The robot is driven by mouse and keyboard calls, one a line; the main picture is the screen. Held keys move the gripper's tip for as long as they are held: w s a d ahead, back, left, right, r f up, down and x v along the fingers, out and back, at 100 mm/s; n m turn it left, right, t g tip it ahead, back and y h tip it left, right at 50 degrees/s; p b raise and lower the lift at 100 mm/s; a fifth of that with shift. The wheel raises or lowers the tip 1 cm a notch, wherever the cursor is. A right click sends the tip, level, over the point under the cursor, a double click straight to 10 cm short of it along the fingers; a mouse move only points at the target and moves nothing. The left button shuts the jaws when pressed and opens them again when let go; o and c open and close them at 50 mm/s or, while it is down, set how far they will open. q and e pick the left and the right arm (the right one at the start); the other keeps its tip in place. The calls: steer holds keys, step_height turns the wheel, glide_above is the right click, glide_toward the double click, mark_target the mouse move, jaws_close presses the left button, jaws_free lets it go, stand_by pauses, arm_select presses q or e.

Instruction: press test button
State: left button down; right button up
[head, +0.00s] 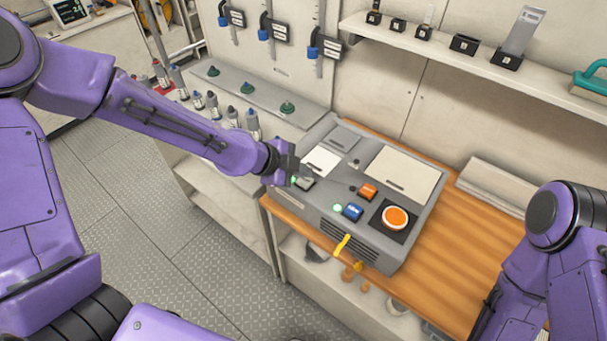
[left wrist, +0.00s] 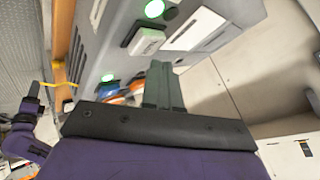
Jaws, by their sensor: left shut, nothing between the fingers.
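A grey console (head: 325,200) stands on the wooden bench. On its sloped top are a pale rocker-like button (head: 304,183), an orange square button (head: 367,191), a blue button (head: 352,212) and a large round orange button (head: 395,218). I cannot read their labels. My left gripper (head: 293,172) is shut and empty, close beside the pale button. In the left wrist view the shut fingers (left wrist: 161,85) are near the pale button (left wrist: 147,40), with a gap visible in the picture; contact is not shown. The fingers partly cover the blue and orange buttons. My right gripper is out of view.
Green lamps glow on the console, one (head: 337,208) beside the blue button. A yellow handle (head: 342,245) sticks out at its front. A shelf (head: 440,45) with small black holders runs above.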

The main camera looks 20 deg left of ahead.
mark_target(302, 182)
arm_select(q)
step_height(302, 182, up, 5)
steer(key=p, duration=0.4)
steer(key=shift+r+p, duration=0.15)
steer(key=shift+p, duration=0.2)
stand_by(0.4)
